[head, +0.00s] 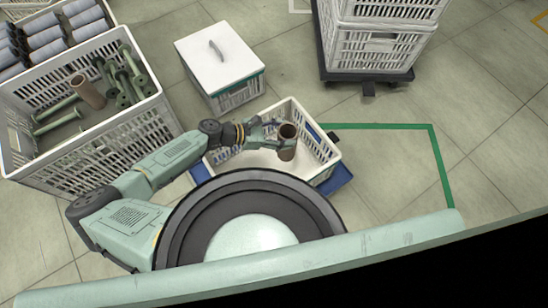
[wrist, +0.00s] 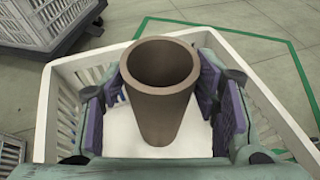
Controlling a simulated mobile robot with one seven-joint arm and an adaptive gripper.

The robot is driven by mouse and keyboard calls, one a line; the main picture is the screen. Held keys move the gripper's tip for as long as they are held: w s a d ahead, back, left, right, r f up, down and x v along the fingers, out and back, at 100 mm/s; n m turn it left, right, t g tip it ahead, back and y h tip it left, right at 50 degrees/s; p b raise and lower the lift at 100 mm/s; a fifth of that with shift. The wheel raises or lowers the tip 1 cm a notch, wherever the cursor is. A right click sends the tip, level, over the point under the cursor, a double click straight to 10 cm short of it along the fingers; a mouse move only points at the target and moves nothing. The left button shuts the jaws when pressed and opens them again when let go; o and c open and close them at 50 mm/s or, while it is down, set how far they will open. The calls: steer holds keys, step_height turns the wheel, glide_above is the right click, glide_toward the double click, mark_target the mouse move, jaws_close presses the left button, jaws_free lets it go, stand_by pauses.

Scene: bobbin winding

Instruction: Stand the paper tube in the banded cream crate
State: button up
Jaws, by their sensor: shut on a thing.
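My gripper (head: 276,136) is shut on a brown paper tube (head: 287,150), with its purple-padded fingers on both sides of it. The tube is upright or nearly so, open end up; it fills the middle of the wrist view (wrist: 160,90). It is within the outline of an open cream slatted crate (head: 321,173), whose wall also shows in the wrist view (wrist: 62,105). The crate floor around the tube looks white and bare. I cannot tell whether the tube's lower end touches the floor. No band is clear on this crate.
The crate stands on a blue base (head: 340,178). A lidded white crate (head: 220,58) with a green band stands behind it. A large crate (head: 100,150) at left holds green bobbins and another brown tube (head: 88,92). Stacked crates (head: 372,48) stand at back right. Green-taped floor (head: 385,155) is clear.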

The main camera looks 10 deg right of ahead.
step_height(320, 180, down, 8)
stand_by(0.4)
steer(key=shift+f, duration=0.15)
steer(key=shift+f+b, duration=0.15)
steer(key=shift+b, duration=0.2)
steer(key=o, duration=1.5)
